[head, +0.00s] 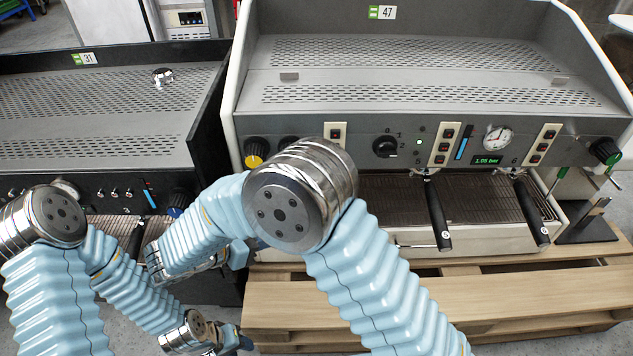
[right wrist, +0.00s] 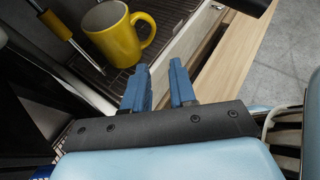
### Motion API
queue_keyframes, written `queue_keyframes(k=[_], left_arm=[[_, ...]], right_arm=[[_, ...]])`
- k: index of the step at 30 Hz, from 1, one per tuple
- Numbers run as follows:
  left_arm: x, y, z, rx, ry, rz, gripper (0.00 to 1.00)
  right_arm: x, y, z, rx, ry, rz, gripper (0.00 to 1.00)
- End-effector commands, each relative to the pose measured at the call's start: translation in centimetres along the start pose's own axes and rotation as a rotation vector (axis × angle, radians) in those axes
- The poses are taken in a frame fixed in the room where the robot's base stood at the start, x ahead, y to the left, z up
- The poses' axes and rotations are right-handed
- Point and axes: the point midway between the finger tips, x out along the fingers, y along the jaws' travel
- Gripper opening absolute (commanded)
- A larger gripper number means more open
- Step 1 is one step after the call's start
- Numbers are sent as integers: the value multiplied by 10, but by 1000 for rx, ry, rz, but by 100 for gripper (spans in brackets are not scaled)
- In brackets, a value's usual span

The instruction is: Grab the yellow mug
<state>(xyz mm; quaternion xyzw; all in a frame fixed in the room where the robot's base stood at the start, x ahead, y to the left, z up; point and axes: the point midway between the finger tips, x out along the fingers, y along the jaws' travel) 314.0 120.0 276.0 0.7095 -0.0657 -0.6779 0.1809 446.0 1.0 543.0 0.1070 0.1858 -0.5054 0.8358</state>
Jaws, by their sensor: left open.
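The yellow mug (right wrist: 112,42) stands on a dark slatted drip tray (right wrist: 95,72) in the right wrist view, its open top toward the upper left and its handle on the right. In the head view I cannot see the mug. My right gripper (right wrist: 160,75) has its two blue fingers apart with nothing between them, a little below and right of the mug and not touching it. My left gripper (head: 236,341) is low in the head view, away from the mug, open and small in the picture.
A large espresso machine (head: 415,65) stands on a wooden pallet (head: 440,305), with black portafilter handles (head: 438,222) sticking out in front. A darker machine (head: 95,125) stands at left. In the right wrist view, a handle with an orange band (right wrist: 56,24) is left of the mug.

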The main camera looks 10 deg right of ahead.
Motion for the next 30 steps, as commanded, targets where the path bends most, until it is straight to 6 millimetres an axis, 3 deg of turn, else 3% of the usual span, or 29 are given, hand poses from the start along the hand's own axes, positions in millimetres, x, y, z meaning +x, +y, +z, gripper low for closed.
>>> queue_keyframes(k=[3,12,30], left_arm=[[0,-1,0,-1,0,-1,40],[0,-1,0,-1,0,-1,40],[-2,1,0,0,-1,0,40]], right_arm=[[-2,3,9,3,-41,16,26],[59,4,12,2,-40,12,26],[129,8,20,3,-38,13,26]])
